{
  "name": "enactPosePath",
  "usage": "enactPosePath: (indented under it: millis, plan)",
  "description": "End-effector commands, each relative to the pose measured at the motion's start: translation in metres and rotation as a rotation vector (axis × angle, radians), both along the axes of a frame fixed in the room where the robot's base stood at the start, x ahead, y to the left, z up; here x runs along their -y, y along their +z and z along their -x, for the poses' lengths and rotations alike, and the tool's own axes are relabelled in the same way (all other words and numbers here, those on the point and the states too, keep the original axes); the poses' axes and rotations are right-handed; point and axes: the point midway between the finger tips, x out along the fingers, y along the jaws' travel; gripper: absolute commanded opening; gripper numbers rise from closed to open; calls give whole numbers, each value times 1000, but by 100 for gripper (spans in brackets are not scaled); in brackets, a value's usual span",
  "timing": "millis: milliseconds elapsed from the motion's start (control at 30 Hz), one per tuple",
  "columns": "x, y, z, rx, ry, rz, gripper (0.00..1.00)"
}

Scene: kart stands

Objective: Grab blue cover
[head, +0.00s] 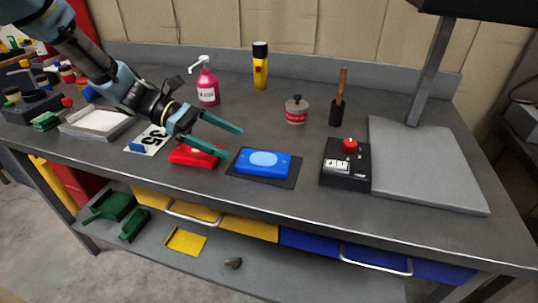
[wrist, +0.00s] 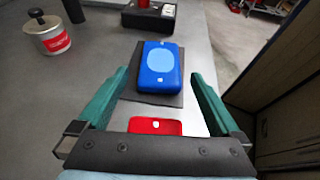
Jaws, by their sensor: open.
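The blue cover (head: 263,163) is a flat rounded block with a light blue oval on top. It sits on a dark mat (head: 238,173) near the front middle of the bench. In the wrist view the blue cover (wrist: 161,67) lies ahead, beyond the fingertips and between their lines. My gripper (head: 228,142) has green fingers spread wide and empty, left of the cover; it also shows in the wrist view (wrist: 160,80). A red cover (head: 194,156) lies below my gripper, and its edge shows between the fingers in the wrist view (wrist: 155,126).
A black box with a red button (head: 345,165) stands right of the mat, beside a grey plate (head: 430,160). The bench's front edge is close to the mat.

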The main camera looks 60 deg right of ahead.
Motion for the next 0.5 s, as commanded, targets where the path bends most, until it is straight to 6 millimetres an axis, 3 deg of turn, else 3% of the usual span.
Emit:
enactPosePath:
  millis: [200, 500]
  plan:
    - [11, -12, 30, 1, -3, -3, 100]
    - [20, -22, 50, 2, -2, -4, 100]
